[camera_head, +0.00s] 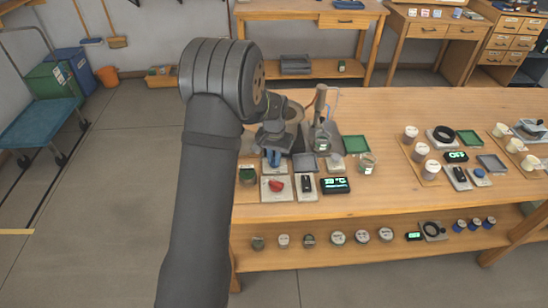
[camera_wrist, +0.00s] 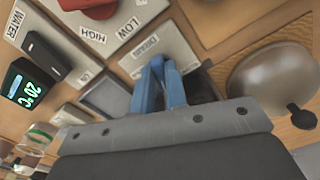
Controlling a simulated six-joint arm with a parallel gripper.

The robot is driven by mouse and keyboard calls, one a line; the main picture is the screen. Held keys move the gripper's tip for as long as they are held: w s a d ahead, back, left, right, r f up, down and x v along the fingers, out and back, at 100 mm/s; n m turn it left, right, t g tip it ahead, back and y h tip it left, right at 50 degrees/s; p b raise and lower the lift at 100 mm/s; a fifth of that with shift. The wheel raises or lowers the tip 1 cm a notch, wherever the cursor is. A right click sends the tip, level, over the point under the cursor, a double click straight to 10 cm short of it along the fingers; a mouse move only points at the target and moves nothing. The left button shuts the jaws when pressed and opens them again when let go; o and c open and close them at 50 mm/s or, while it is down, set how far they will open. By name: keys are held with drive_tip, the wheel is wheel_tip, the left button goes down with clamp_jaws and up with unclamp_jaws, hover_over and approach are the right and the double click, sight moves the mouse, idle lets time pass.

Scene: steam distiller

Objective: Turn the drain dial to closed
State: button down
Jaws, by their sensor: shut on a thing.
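My gripper (camera_wrist: 164,66), with two blue fingers, reaches down onto the pale plate (camera_wrist: 140,56) whose label appears to read drain. It also shows in the head view (camera_head: 273,159), at the near left part of the bench, behind the red knob. The fingertips are close together on the drain dial, which the fingers largely hide. I cannot read the dial's setting. A red knob (camera_head: 276,185) sits on a neighbouring plate; the wrist view shows it (camera_wrist: 92,6) with HIGH and LOW labels.
A dark switch on a WATER plate (camera_wrist: 46,55) and a green-lit display (camera_head: 335,185) are nearby. A rounded grey vessel (camera_wrist: 275,78) stands close beside the gripper. A glass jar (camera_head: 367,163) and a green tray (camera_head: 356,144) stand to the right.

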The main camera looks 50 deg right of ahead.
drive_tip(key=n, duration=0.4)
drive_tip(key=shift+s, duration=0.1)
drive_tip(key=n, duration=0.4)
drive_tip(key=shift+d+n, duration=0.15)
drive_tip(key=shift+n, duration=0.25)
drive_tip(key=c, duration=1.4)
unclamp_jaws()
drive_tip(key=shift+c, duration=0.2)
drive_tip(key=shift+r, duration=0.1)
wheel_tip(320, 180, up, 17)
drive_tip(key=shift+r, duration=0.15)
